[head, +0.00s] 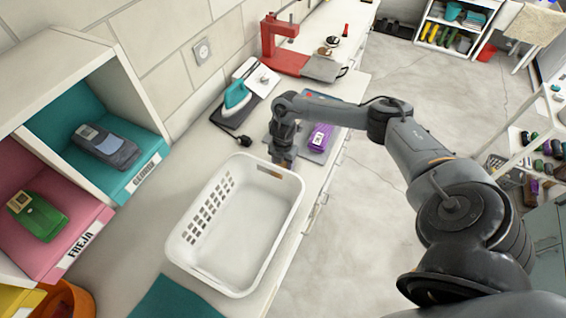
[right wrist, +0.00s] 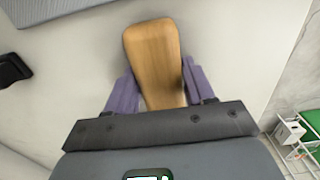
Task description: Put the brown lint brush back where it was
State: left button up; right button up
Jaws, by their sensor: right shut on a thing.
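The brown lint brush (right wrist: 154,55) shows in the right wrist view as a smooth, light wooden shape between the two purple-grey fingers. My right gripper (right wrist: 158,92) is shut on it, over the pale counter. In the head view my right gripper (head: 283,160) points down at the far end of the white laundry basket, and I cannot clearly make out the brush there. I cannot tell how high the brush is above the counter. My left gripper is not in view.
The empty white basket (head: 184,247) stands on the counter. Cubbies labelled GEORGE (head: 146,174) and FREJA (head: 84,246) hold a dark and a green item. A teal iron (head: 236,97), a black plug (head: 243,140) and a purple item (head: 320,137) on a grey mat lie beyond.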

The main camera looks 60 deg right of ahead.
jog(key=o, duration=1.1)
jog(key=shift+r, duration=0.2)
notch_tip(320, 180, up, 5)
jog(key=shift+f+b, duration=0.1)
jog(key=shift+b, duration=0.35)
notch_tip(320, 180, up, 7)
jog(key=p, duration=0.2)
jog(key=shift+p, duration=0.4)
jog(key=shift+s, duration=0.1)
